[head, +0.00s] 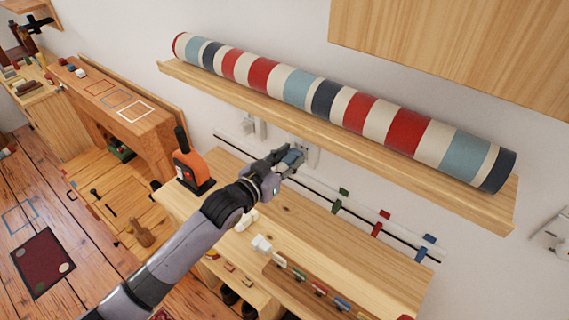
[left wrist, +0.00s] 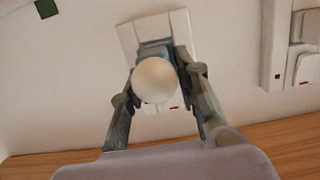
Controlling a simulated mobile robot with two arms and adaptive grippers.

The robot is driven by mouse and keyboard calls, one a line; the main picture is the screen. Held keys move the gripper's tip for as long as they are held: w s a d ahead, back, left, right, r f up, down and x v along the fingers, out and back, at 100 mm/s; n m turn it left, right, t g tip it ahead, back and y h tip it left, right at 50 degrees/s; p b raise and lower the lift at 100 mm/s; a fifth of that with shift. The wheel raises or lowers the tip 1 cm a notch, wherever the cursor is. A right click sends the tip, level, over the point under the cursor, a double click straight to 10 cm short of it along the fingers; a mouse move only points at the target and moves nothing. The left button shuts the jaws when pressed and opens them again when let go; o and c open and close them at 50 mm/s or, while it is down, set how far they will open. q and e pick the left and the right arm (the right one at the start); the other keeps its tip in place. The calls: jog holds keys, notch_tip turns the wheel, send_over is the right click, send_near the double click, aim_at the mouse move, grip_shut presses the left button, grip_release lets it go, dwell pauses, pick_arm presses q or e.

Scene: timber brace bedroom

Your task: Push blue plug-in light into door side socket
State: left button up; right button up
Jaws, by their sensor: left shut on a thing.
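My left gripper (head: 286,160) is shut on the blue plug-in light (head: 292,157), just below the wall shelf. In the left wrist view the fingers (left wrist: 162,80) flank the light's blue body, and its round white globe (left wrist: 156,80) faces the camera. Directly behind the light is a white wall socket (left wrist: 178,30), which also shows in the head view (head: 311,154). The light overlaps this socket; whether its prongs are in cannot be told. A second white socket (head: 252,126) is farther left in the head view and at the right of the left wrist view (left wrist: 290,45).
A wooden shelf (head: 470,195) bearing a striped roll (head: 330,105) overhangs the sockets. Below is a wooden bench top (head: 350,255) with an orange-black tool (head: 190,165) and small white pieces (head: 261,243). A cord with coloured clips (head: 377,228) runs along the wall.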

jog(key=shift+a, duration=0.4)
jog(key=shift+d+r, duration=0.1)
jog(key=shift+r, duration=0.1)
jog(key=shift+d, duration=0.2)
dwell(0.4)
pick_arm(q)
jog(key=shift+r+p, duration=0.1)
jog(key=shift+p, duration=0.5)
pick_arm(e)
jog(key=shift+r, duration=0.4)
jog(key=shift+a, duration=0.2)
pick_arm(q)
jog(key=shift+b+x, duration=0.45)
jog(key=shift+x, duration=0.65)
pick_arm(e)
jog(key=shift+f, duration=0.45)
